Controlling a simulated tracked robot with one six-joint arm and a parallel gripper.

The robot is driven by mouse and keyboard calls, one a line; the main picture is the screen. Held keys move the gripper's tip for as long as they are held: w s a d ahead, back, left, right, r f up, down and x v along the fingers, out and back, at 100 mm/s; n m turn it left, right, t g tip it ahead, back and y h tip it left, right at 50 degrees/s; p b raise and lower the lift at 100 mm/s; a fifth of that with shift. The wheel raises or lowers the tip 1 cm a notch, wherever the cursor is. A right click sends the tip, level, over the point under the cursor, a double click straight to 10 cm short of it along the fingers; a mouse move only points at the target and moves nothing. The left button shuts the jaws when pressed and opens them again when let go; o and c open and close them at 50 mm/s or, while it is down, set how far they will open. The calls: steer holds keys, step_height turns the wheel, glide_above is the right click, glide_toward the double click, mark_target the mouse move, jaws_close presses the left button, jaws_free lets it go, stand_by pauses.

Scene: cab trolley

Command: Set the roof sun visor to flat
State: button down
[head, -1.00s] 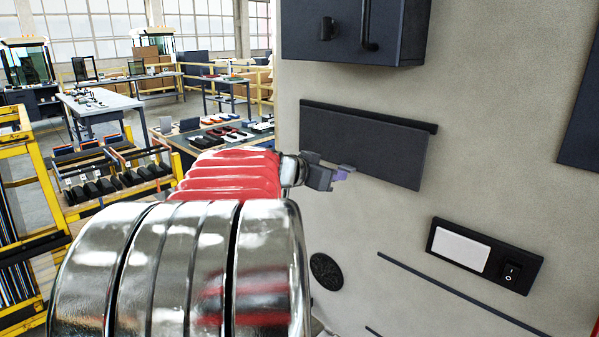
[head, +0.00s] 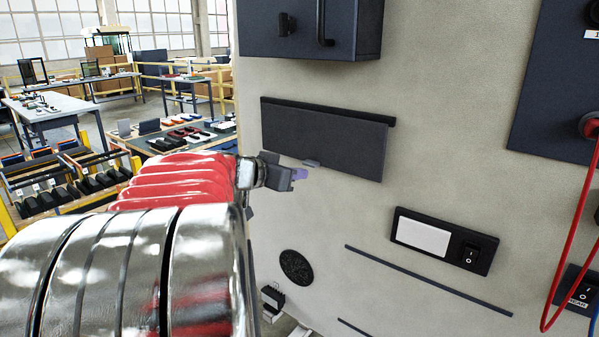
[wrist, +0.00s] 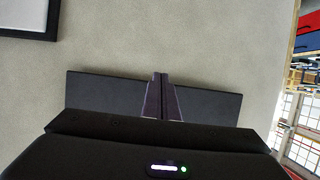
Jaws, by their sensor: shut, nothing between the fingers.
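The sun visor (head: 325,142) is a dark rectangular panel below a dark bar along its top edge, on the beige wall. It hangs down from the bar; its exact angle to the wall is hard to tell. A small grey tab (head: 312,163) shows at its lower edge. My gripper (head: 301,174) is shut and empty, just below and left of the tab, and I cannot tell whether it touches the visor. In the wrist view, the shut fingers (wrist: 160,82) lie in front of the middle of the dark panel (wrist: 100,92), and my gripper's body hides its lower part.
A dark box with a handle (head: 345,28) juts out above the visor. A switch panel (head: 481,256) is below right, and a round vent (head: 296,267) is below. A red cable (head: 567,255) hangs at the far right. Workbenches stand in the left background.

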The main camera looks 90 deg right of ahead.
steer(key=w+a, duration=0.6)
steer(key=a, duration=0.4)
steer(key=shift+w+a, duration=0.3)
steer(key=shift+w, duration=0.05)
